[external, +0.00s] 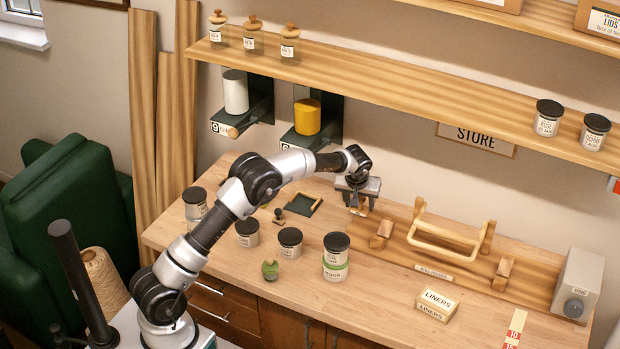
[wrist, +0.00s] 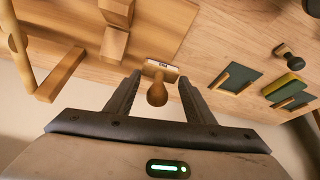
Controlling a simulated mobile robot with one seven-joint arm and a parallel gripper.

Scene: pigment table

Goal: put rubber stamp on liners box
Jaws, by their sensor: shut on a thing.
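The rubber stamp, with a round wooden handle and a flat pale base, is between my fingers in the wrist view (wrist: 157,93). My gripper (wrist: 160,80) is shut on it. In the external view my gripper (external: 359,201) is low over the back middle of the table, left of the wooden rack; the stamp is small there, and I cannot tell whether it touches the table. The liners box (external: 436,303), cream with dark lettering, lies on the table at the front right, well apart from my gripper. Its top looks bare. The box is not in the wrist view.
A wooden rack with a raised handle (external: 443,244) stands between my gripper and the liners box. A grey machine (external: 578,284) is at the right end. A shelf (external: 400,85) hangs above the table.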

